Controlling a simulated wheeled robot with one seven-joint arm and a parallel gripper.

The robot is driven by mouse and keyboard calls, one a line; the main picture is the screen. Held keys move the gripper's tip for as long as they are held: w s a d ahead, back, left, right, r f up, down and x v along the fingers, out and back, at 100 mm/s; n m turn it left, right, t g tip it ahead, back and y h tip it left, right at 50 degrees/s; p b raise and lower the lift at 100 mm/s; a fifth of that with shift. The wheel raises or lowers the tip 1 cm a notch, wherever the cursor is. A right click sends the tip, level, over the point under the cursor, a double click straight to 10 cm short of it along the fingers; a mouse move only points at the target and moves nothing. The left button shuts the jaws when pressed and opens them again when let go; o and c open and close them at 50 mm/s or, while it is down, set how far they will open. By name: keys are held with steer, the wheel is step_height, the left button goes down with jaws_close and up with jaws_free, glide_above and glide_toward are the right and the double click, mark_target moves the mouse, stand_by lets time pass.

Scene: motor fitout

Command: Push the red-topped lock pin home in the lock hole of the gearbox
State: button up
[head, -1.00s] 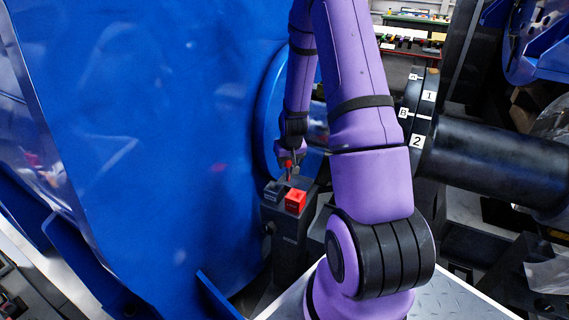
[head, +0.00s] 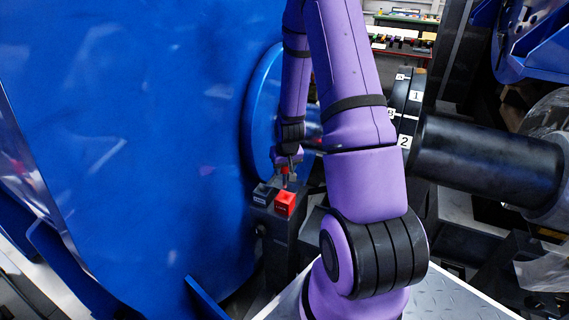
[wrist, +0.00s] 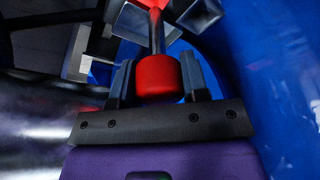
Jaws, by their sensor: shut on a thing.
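My gripper (head: 287,164) is shut on the red-topped lock pin (head: 286,171), just above a dark pedestal. In the wrist view, the pin's red cylindrical head (wrist: 157,78) sits between my two fingers. Its metal shaft (wrist: 157,32) points away toward a red surface at the top edge. The pin's tip is hard to make out, and I cannot tell whether it touches anything. No lock hole can be made out, and I cannot tell for sure which housing is the gearbox.
The pedestal (head: 282,240) carries a red block (head: 285,203) and a dark grey block (head: 263,195). A large blue housing (head: 130,150) fills the left. A black shaft (head: 490,160) and a flange with number labels (head: 408,120) are on the right.

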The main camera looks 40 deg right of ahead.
mark_target(285, 187)
steer(key=shift+f, duration=1.75)
steer(key=shift+f, duration=3)
steer(key=o, duration=1.2)
steer(key=shift+c, duration=0.2)
steer(key=v, duration=1)
steer(key=shift+r, duration=0.4)
steer(key=shift+s, duration=0.1)
